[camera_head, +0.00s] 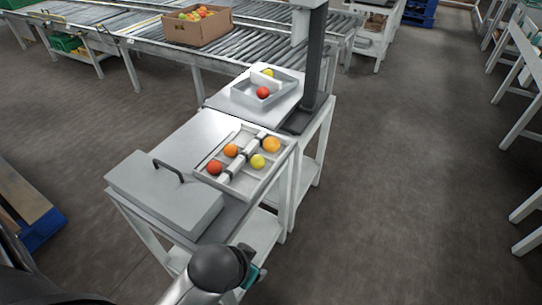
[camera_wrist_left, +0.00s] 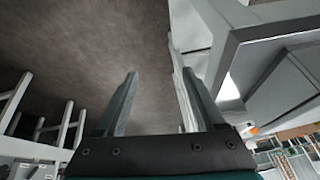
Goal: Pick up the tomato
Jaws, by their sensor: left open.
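Several tomatoes lie in a divided tray (camera_head: 238,187) on the near table: a red tomato (camera_head: 214,167), an orange tomato (camera_head: 231,150), a yellow tomato (camera_head: 258,161) and a larger orange tomato (camera_head: 271,145). Another red tomato (camera_head: 263,92) and a yellow tomato (camera_head: 268,72) lie in a grey tray (camera_head: 240,97) farther back. My left gripper (camera_wrist_left: 159,74) is open and empty, with bare floor between its fingers. In the head view, only part of a teal hand shows beside the near table; its fingertips are hidden. My right gripper is not in view.
A grey lidded case (camera_head: 165,195) with a black handle lies on the near table (camera_head: 205,130). A dark post (camera_head: 314,60) rises beside the farther tray. A roller conveyor (camera_head: 265,42) carries a cardboard box (camera_head: 197,33) of tomatoes.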

